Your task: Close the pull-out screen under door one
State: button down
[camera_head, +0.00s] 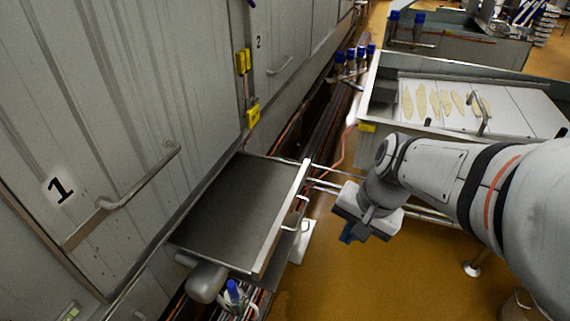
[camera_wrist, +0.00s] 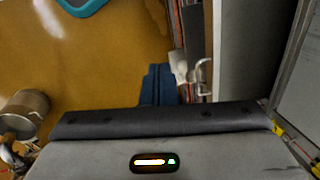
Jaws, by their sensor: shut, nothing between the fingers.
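Door one (camera_head: 110,120) is a grey metal door marked "1" with a bar handle, at the left of the head view. Below it the pull-out screen (camera_head: 235,205), a dark flat tray with a pale metal front edge, stands out from the wall. Its small loop handle (camera_head: 298,212) is on the front edge. The handle also shows in the wrist view (camera_wrist: 203,68), with the dark screen (camera_wrist: 245,60) to its right. My gripper (camera_head: 348,237), with blue fingers, is shut and empty. It is in front of the handle, apart from it. The fingers (camera_wrist: 158,72) point toward the floor.
Door two (camera_head: 295,40) is farther along the wall. A metal table (camera_head: 390,125) with several pale flat pieces on white boards stands behind my arm. Pipes and cables run under the doors. A pot (camera_wrist: 24,110) stands on the brown floor, which is clear in front of the screen.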

jog(key=w+a+f+m+y+b, duration=0.25)
jog(key=w+f+m+b, duration=0.2)
jog(key=f+m, duration=0.35)
jog(key=m+t+y+b, duration=0.2)
jog(key=m+y+b, duration=0.2)
jog(key=m+b, duration=0.4)
send_near(278, 238)
jog(key=shift+h, duration=0.25)
jog(key=shift+x, duration=3.05)
jog(key=shift+w, duration=0.15)
